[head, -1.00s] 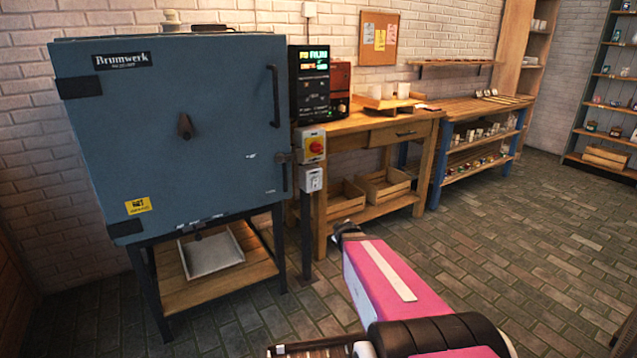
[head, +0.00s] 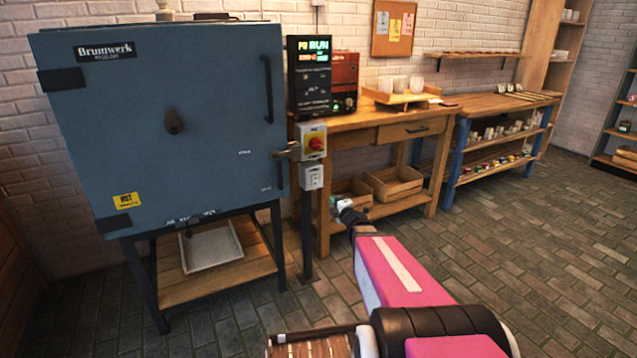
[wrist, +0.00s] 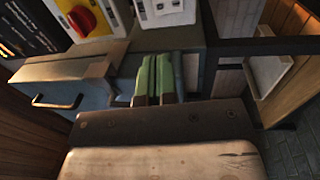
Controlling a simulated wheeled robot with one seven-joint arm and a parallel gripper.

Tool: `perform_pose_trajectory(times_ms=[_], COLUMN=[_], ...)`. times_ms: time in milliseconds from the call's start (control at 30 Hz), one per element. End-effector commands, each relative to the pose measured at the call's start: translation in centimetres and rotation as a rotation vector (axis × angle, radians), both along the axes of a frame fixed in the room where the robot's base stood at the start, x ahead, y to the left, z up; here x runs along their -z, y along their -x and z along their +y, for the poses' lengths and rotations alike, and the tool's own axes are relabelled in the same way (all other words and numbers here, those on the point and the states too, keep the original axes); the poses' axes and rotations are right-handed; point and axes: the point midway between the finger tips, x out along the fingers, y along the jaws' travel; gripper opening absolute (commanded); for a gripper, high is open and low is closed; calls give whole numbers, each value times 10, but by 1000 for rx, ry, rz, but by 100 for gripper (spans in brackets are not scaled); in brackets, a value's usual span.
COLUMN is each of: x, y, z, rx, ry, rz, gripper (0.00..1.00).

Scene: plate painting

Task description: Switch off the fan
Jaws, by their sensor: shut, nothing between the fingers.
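No fan is clearly seen. A white switch box (head: 311,177) hangs on a post at the kiln's right, below a grey and yellow box with a red rotary knob (head: 316,144). In the wrist view, the white switch box (wrist: 165,10) is at the top edge, partly cut off, and the red knob (wrist: 82,20) is at upper left. My gripper (head: 345,208) is in front of the post, lower and to the right of the switch box in the head view. Its green fingers (wrist: 157,76) are together and empty, apart from the box.
A blue kiln (head: 215,165) stands left of the post, its door closed. A wooden workbench (head: 365,122) with a control unit (head: 309,75) and crates (head: 395,183) below stands right. A white tray (head: 211,249) lies under the kiln. Floor (head: 500,240) at right is clear.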

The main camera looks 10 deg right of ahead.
Motion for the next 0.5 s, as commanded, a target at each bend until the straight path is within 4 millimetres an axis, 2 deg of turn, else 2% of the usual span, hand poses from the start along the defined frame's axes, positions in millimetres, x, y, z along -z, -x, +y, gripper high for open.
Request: perform_pose_trajectory(times_ms=[300, 500], x=[0, -2], y=[-3, -25], z=[1, 7], rx=[1, 1], ry=[-2, -2], rz=[2, 2], gripper=[0, 0])
